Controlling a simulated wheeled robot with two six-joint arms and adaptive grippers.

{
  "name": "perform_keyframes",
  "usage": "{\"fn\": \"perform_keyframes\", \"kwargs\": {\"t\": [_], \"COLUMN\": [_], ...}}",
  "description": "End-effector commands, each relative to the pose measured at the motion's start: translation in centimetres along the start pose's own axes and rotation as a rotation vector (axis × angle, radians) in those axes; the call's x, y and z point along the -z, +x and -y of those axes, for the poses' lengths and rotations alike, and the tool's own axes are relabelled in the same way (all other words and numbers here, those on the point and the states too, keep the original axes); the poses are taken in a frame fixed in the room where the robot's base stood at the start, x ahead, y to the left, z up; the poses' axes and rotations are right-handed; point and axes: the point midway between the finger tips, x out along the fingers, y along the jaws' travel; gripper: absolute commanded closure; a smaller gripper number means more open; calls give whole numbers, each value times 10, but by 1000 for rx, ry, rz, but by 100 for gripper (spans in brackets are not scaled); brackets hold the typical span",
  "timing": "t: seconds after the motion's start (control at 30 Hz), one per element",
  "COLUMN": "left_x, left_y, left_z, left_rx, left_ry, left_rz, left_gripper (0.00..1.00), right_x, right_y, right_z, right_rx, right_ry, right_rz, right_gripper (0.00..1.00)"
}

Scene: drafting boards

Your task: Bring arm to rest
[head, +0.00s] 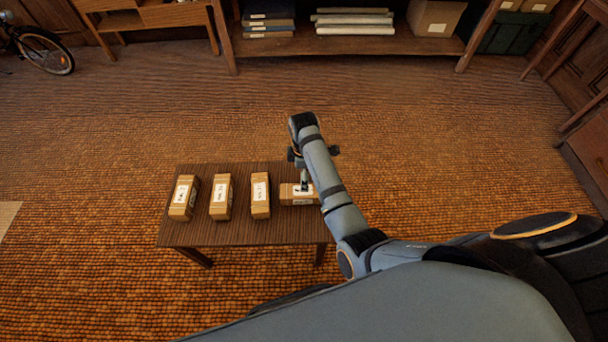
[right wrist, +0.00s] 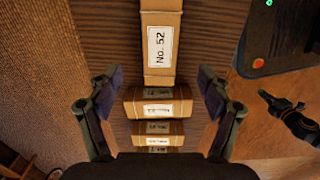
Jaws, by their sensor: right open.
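My right arm reaches in from the right over the small table (head: 235,238) in the head view. My right gripper (head: 304,184) is above the rightmost cardboard box (head: 289,194), mostly hidden by its own arm. In the right wrist view my right gripper (right wrist: 160,80) is open, its fingers apart with nothing held. The box labelled "No. 52" (right wrist: 161,70) lies just beyond the fingertips. A dark pronged part at the right edge looks like my left gripper (right wrist: 282,103); its opening is unclear. My left arm does not show in the head view.
Three more labelled boxes stand on the table: left (head: 184,197), middle (head: 221,197) and right (head: 260,195). A shelf (head: 340,46) with rolls and folders stands at the back. A bicycle wheel (head: 46,53) is at far left. The floor around the table is clear.

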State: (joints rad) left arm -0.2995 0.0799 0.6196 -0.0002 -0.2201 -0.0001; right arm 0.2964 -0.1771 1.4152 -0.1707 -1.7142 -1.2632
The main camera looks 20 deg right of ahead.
Motion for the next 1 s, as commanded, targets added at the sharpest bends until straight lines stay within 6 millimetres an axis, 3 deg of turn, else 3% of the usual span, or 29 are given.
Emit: {"fn": "perform_keyframes", "kwargs": {"t": [0.27, 0.37, 0.5, 0.63, 0.8, 1.0], "left_x": [0, 0, 0, 1, 0, 0], "left_y": [0, 0, 0, 0, 0, 0], "left_z": [0, 0, -1, -1, -1, -1], "left_rx": [-1, -1, -1, -1, -1, -1], "left_ry": [0, 0, 0, -1, -1, -1], "left_rz": [0, 0, -1, -2, -1, -1], "left_gripper": [100, 100, 100, 100, 100, 100], "right_x": [0, -9, -54, -94, -120, -134], "right_y": [0, 3, 9, -1, -22, -50], "right_z": [0, 4, 34, 68, 102, 134], "right_rx": [0, -9, -74, -153, -218, -262], "right_ry": [1, 47, 333, 622, 860, 1050], "right_rz": [0, 1, -3, -31, -80, -144], "right_gripper": [21, 21, 21, 21, 21, 21]}}
